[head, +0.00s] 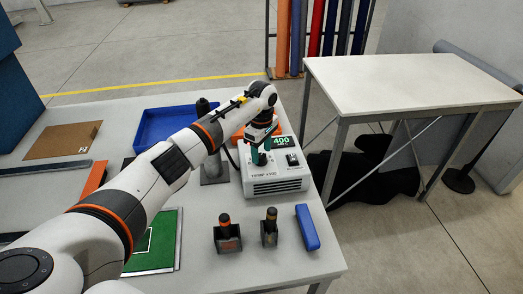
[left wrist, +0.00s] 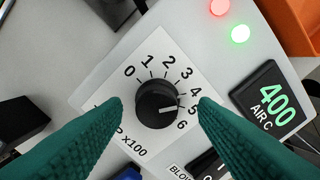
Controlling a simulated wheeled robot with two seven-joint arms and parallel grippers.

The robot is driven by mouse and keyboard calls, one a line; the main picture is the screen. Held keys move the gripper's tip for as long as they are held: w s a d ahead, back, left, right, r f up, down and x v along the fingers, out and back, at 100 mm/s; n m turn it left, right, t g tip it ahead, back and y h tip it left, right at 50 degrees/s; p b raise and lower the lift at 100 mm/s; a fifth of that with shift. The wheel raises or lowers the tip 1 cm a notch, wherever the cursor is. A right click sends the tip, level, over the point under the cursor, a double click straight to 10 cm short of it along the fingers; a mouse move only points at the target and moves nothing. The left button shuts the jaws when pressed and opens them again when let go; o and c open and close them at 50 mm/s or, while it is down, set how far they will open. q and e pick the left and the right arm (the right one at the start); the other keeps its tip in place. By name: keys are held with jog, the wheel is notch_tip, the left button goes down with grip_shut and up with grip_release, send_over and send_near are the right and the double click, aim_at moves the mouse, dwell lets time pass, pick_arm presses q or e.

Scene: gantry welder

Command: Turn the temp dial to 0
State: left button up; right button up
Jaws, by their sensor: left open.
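The temp dial (left wrist: 157,103) is a round black knob in the left wrist view, on a pale plate marked 0 to 6. Its white pointer line faces right, toward the 4 and 5 marks. My left gripper (left wrist: 160,103) is open, with its green fingers on either side of the knob and visible gaps to it. In the head view, my left gripper (head: 260,157) reaches down over the white control box (head: 275,185) and hides the dial. The display (left wrist: 272,105) reads 400 AIR C. My right gripper is not seen.
A red light (left wrist: 219,7) and a green light (left wrist: 240,33) glow on the box. A blue tray (head: 150,128) lies behind my left arm. Two handled tools in black holders (head: 227,240) and a blue block (head: 307,228) stand in front of the box.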

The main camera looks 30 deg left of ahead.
pick_arm(q)
jog(key=shift+s+f, duration=0.1)
jog(key=shift+f, duration=0.8)
jog(key=shift+c, duration=1.6)
jog(key=c, duration=0.7)
jog(key=shift+o, duration=0.2)
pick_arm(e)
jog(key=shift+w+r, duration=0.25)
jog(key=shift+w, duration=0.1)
